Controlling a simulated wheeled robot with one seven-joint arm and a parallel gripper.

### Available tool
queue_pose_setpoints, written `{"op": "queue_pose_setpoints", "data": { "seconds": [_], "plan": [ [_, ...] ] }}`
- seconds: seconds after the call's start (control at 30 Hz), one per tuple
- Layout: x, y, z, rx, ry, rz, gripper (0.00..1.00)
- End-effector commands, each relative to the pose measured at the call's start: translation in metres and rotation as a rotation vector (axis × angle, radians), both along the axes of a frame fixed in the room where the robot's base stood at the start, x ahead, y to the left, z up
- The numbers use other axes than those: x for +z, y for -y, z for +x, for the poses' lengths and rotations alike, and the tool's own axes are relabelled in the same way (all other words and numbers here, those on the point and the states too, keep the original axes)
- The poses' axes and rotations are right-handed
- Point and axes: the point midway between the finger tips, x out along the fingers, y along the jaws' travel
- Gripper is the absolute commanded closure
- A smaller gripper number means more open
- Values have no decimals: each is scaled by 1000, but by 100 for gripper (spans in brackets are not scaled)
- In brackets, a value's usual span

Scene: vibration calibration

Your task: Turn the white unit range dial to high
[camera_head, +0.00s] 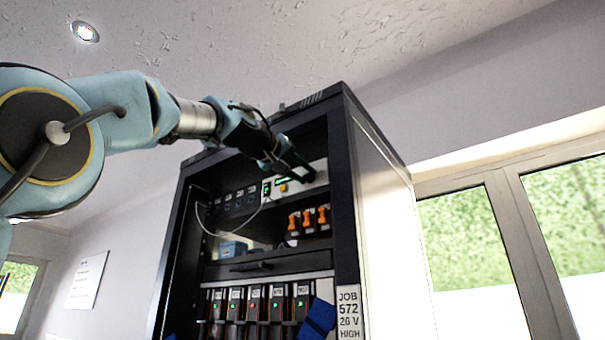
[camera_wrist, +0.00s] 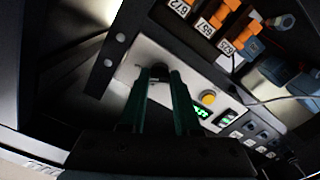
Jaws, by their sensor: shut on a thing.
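The white unit (camera_head: 317,178) sits on the top shelf of a black rack, at the right. It also shows in the wrist view (camera_wrist: 185,80) as a pale panel with a yellow button (camera_wrist: 208,97) and a green-lit display (camera_wrist: 201,112). The dark range dial (camera_wrist: 160,70) is on this panel, between my fingertips. My gripper (camera_wrist: 160,82) is shut on the dial. In the head view, my gripper (camera_head: 297,167) reaches the unit's front from the left and hides the dial. The dial's pointer and markings cannot be made out.
The black rack (camera_head: 345,200) frames the unit closely, with a side post to its right. Orange-handled parts (camera_head: 308,218) stand on the shelf below. A loose cable (camera_head: 243,227) hangs at the left. A label (camera_head: 348,312) reads JOB 572, 26 V, HIGH.

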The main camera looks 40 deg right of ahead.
Motion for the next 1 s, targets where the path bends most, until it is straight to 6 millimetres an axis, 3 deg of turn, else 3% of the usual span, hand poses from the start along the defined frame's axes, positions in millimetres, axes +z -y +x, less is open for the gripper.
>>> {"op": "queue_pose_setpoints", "data": {
  "seconds": [0.3,0.33,0.57,0.87,1.0],
  "plan": [
    [-4,2,0,-3,-3,9,100],
    [-4,2,0,-3,-3,9,66],
    [-2,1,0,-2,-2,4,40],
    [-2,-2,0,0,-1,2,39],
    [-3,-17,-4,1,0,-2,39]
  ]
}}
